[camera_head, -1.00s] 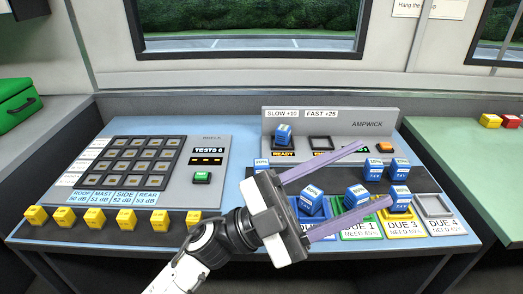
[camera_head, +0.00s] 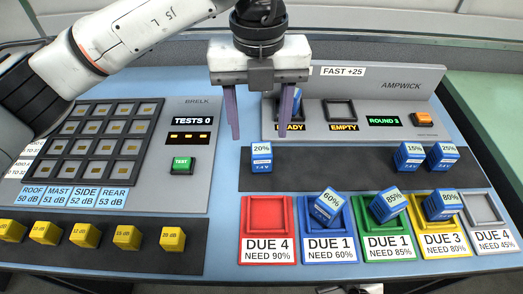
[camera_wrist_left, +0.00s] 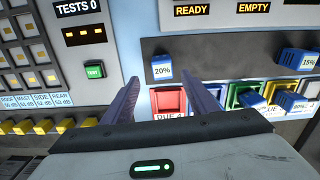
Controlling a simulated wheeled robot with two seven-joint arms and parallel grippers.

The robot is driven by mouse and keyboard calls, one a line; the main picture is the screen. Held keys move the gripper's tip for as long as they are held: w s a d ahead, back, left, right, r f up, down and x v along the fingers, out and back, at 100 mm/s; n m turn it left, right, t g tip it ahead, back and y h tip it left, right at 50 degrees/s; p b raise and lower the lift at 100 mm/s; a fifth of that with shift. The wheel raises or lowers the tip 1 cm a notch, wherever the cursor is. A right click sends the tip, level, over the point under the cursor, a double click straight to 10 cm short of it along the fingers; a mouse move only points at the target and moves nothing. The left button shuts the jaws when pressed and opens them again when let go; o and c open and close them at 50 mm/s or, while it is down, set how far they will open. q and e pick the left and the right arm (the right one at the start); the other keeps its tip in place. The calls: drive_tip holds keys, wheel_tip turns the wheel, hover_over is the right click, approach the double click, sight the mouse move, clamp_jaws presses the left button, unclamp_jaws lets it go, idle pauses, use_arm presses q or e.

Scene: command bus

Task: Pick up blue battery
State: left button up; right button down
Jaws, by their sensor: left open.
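Several blue batteries show in the head view. The 20% battery (camera_head: 261,157) stands alone at the left of the dark strip; 15% (camera_head: 408,156) and 25% (camera_head: 441,156) stand at its right. The 60% (camera_head: 326,205), 85% (camera_head: 389,205) and 80% (camera_head: 443,204) batteries sit tilted on coloured trays. Another is partly hidden behind a finger in the READY slot. My left gripper (camera_head: 259,132) is open and empty, fingers down, above and behind the 20% battery. In the wrist view the 20% battery (camera_wrist_left: 162,68) appears beyond the open fingertips. My right gripper is out of view.
The red tray (camera_head: 268,201) and grey tray (camera_head: 485,209) are empty. The AMPWICK charger (camera_head: 385,85) rises behind, with an EMPTY slot (camera_head: 341,110). The BRELK panel (camera_head: 198,130) with its green TEST button and several yellow blocks (camera_head: 126,237) are at left.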

sight(262, 149)
use_arm(q)
drive_tip(key=shift+d+f, duration=0.2)
drive_tip(key=shift+f, duration=3.35)
drive_tip(key=c, duration=1.2)
